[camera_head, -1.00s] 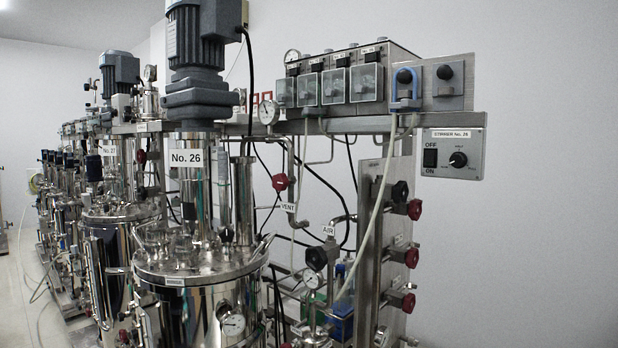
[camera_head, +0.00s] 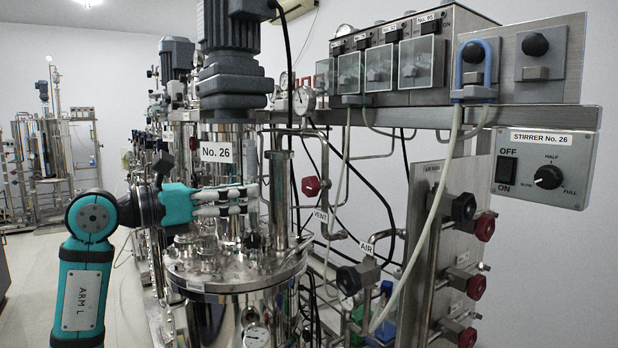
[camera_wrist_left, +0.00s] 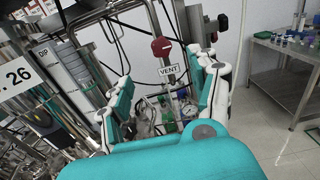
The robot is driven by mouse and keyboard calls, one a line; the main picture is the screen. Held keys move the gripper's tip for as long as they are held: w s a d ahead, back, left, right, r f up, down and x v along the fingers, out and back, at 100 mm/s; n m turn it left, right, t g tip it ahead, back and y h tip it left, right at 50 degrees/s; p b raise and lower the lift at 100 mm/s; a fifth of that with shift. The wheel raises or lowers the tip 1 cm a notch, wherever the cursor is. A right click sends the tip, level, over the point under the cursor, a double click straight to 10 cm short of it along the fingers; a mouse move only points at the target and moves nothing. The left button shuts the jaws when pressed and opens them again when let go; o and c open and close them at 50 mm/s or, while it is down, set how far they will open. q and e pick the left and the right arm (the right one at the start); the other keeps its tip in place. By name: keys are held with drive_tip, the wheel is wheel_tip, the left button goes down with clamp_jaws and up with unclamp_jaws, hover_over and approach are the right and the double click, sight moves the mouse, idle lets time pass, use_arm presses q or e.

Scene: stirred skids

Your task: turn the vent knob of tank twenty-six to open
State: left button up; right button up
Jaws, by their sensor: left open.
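The vent knob is a red knob (camera_head: 311,186) on a steel pipe, above a white VENT label (camera_head: 321,215), right of the tank marked No. 26 (camera_head: 216,152). In the left wrist view the red knob (camera_wrist_left: 161,46) with its pale bar sits beyond my fingers, with the VENT label (camera_wrist_left: 169,70) below it. My left gripper (camera_head: 256,198) is in front of the tank's column, its fingers pointing right towards the knob, with a gap between. It is open and empty; the fingers spread wide in the left wrist view (camera_wrist_left: 165,90). My right gripper does not show.
A stirrer box (camera_head: 543,167) is at the right. Red and black valve knobs (camera_head: 476,287) line a steel panel. The tank lid (camera_head: 235,284) with its fittings lies below my gripper. A black AIR valve (camera_head: 357,274) stands lower right of the vent knob.

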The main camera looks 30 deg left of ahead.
use_arm(q)
drive_tip(key=p, duration=0.2)
approach(306, 185)
drive_tip(key=p+x, duration=0.3)
drive_tip(key=x, duration=0.6)
drive_tip(key=shift+w+d+r, duration=0.1)
drive_tip(key=shift+w, duration=0.05)
drive_tip(key=shift+w+d, duration=0.15)
drive_tip(key=shift+w, duration=0.15)
drive_tip(key=c, duration=1.1)
drive_tip(key=shift+c, duration=0.2)
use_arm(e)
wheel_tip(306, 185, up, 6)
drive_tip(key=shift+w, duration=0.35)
